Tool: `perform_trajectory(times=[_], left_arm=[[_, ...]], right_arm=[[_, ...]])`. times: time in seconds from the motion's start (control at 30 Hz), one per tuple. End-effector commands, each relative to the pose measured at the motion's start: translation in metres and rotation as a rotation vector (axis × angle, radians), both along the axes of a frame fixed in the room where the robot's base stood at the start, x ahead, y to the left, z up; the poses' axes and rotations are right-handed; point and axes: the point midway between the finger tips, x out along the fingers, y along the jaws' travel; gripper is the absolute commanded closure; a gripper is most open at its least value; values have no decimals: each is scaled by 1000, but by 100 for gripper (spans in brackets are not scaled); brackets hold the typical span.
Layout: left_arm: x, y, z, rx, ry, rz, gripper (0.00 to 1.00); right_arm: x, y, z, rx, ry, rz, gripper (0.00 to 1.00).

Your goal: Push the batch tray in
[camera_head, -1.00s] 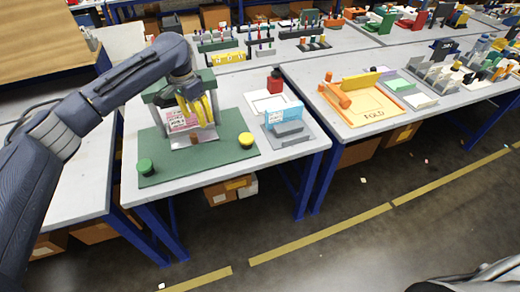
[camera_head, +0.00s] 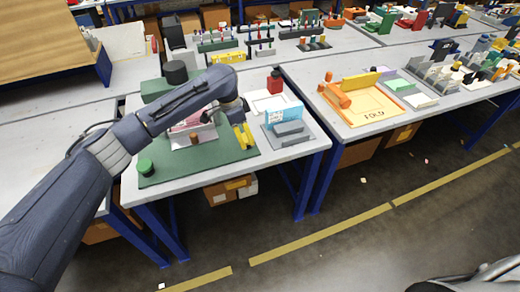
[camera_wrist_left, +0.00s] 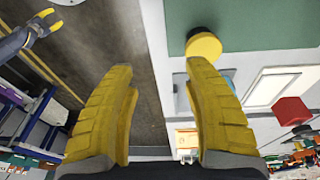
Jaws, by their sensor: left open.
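The batch tray appears to be the light grey tray (camera_head: 207,133) with a small brown knob (camera_head: 193,138), on the plotter's green base (camera_head: 190,170). My left arm partly hides it and the pink-marked sheet behind it. My left gripper (camera_head: 243,137) points down over the base's right end, its yellow fingers spread and empty. In the left wrist view its fingers (camera_wrist_left: 160,90) are wide apart. A yellow button (camera_wrist_left: 204,46) shows beyond them, close to the right finger's line. My right gripper (camera_wrist_left: 26,32) appears far off at upper left, its fingers spread.
A green button (camera_head: 145,167) stands at the base's left front corner. A dark cylinder (camera_head: 176,72) stands behind the plotter. The table's front edge is close to the base.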

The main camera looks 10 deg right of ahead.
Motion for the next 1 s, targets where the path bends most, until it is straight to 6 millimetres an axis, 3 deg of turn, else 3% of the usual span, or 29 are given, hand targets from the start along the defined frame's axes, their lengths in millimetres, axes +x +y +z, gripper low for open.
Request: perform_trajectory(times=[0.4,1.0], left_arm=[[-31,-41,-26,-24,45,-46,50],[-42,-49,-34,-30,62,-56,50]], right_arm=[[0,0,0,0,0,0,56],[0,0,0,0,0,0,56]])
